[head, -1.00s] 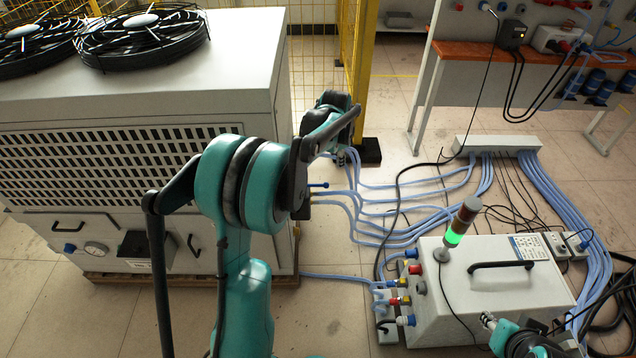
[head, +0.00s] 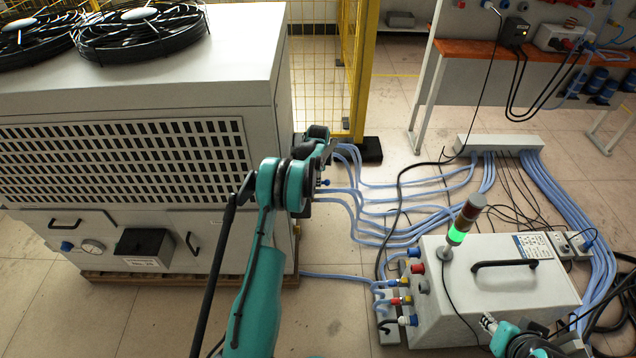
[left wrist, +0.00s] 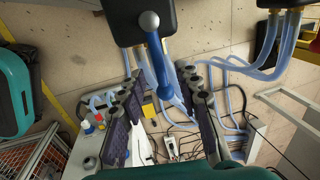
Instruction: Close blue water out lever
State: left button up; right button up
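The blue lever (left wrist: 157,62) has a round silver pivot (left wrist: 149,20) on a dark block (left wrist: 138,35) in the left wrist view. Its arm runs down the picture from the pivot. My left gripper (left wrist: 163,90) is open, with one finger to each side of the lever's lower end. I see no clear contact. In the head view a small blue end (head: 324,183) shows beside my left wrist at the right side of the large grey cabinet (head: 200,95); the rest is hidden by my arm. My right gripper (head: 489,323) is low at the right, its fingers too small to judge.
Blue hoses (head: 375,205) run across the floor right of the cabinet. A grey control box (head: 500,290) with a lit signal lamp (head: 462,225) stands in front. A yellow mesh fence (head: 325,80) rises behind the cabinet. Tiled floor is clear at the lower left.

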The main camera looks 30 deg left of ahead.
pick_arm(q)
jog(key=shift+w+f, duration=0.1)
jog(key=shift+f, duration=0.7)
grip_shut()
